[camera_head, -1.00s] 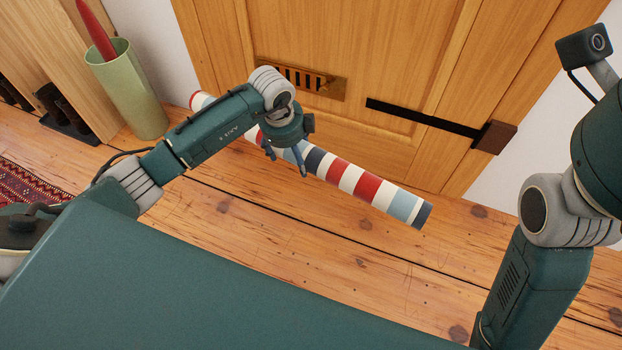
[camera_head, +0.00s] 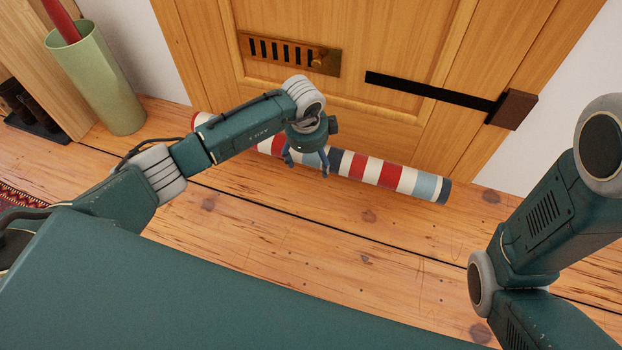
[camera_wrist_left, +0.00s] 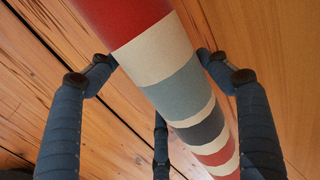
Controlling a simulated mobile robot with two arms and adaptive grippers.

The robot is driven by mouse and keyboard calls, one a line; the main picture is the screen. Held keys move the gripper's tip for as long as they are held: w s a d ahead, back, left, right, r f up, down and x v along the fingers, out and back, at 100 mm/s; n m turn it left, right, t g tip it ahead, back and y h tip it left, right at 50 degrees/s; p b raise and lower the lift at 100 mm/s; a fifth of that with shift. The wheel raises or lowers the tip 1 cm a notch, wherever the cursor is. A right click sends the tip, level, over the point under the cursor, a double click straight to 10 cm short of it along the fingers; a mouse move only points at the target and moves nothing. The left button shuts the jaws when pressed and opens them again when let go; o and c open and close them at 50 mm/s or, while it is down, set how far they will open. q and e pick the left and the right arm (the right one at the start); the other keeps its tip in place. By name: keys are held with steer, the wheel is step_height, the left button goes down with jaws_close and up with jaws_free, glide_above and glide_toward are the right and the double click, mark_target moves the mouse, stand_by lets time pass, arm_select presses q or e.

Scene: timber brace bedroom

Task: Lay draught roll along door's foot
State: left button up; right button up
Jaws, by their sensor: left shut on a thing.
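The draught roll (camera_head: 385,172) is a long tube with red, cream, light blue and dark blue bands. It lies close along the foot of the wooden door (camera_head: 400,125) in the head view, nearly parallel to it. My left gripper (camera_head: 306,165) is shut on the roll near its middle. In the left wrist view its blue fingers (camera_wrist_left: 160,95) straddle the banded roll (camera_wrist_left: 175,75). My left forearm hides part of the roll's left half. Whether the roll touches the door or floor all along is hard to tell. My right gripper is out of view; only its arm shows at right.
A green bin (camera_head: 98,80) with a red item stands at the left by the wall. Dark boots on a tray (camera_head: 40,125) sit beside it. The door carries a brass vent plate (camera_head: 290,53) and a black bar (camera_head: 430,90). The plank floor (camera_head: 330,240) before the roll is clear.

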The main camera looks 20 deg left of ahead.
mark_target(309, 159)
arm_select(q)
steer(key=shift+w+d+f+b, duration=0.1)
steer(key=shift+f+b, duration=2)
steer(key=shift+f, duration=1.35)
steer(key=o, duration=1.9)
steer(key=shift+o, duration=0.2)
steer(key=r+p, duration=0.2)
steer(key=r, duration=0.1)
steer(key=s+r+p, duration=0.1)
steer(key=r+p, duration=0.2)
steer(key=r, duration=0.1)
steer(key=s+r+p, duration=0.1)
steer(key=r+p, duration=0.2)
steer(key=r, duration=0.1)
steer(key=shift+s, duration=0.15)
steer(key=shift+s+r, duration=0.1)
steer(key=shift+r, duration=0.25)
